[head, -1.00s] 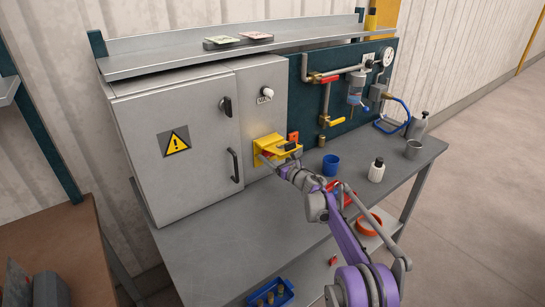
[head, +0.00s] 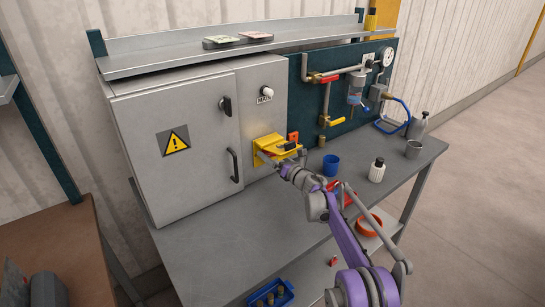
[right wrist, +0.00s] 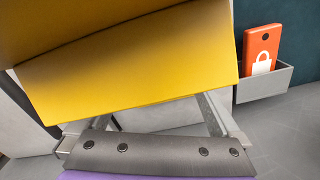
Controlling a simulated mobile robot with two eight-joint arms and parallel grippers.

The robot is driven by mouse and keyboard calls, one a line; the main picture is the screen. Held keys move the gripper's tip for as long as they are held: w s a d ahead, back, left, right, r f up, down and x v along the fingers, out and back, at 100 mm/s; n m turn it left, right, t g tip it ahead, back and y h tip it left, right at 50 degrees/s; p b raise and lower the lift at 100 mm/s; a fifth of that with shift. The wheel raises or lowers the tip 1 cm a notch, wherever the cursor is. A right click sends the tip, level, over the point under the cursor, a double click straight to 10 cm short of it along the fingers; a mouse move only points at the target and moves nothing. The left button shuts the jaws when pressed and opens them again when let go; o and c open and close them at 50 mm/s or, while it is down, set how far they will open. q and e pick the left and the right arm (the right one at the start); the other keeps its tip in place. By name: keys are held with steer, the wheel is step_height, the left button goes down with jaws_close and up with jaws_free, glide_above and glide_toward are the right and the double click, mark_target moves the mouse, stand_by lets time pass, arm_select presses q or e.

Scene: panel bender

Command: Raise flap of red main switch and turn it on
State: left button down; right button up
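In the right wrist view the yellow plate (right wrist: 130,75) fills the upper part. My right gripper (head: 284,157) is right at the flap, below its front part. In the right wrist view its two fingers (right wrist: 152,120) are spread apart and run up under the plate, which hides their tips. I see nothing held between them. I cannot tell whether they touch the plate. The red switch is not clearly visible. My left gripper is out of view.
An orange padlock tag (right wrist: 262,48) stands in a grey holder (right wrist: 265,80) just right of the flap. The cabinet door handle (head: 234,165) is to the left. A blue cup (head: 331,165) and a white bottle (head: 376,171) stand on the bench.

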steer(key=shift+s, duration=0.1)
steer(key=shift+s+d, duration=0.2)
steer(key=shift+d, duration=0.05)
steer(key=b+v, duration=0.2)
steer(key=v, duration=0.8)
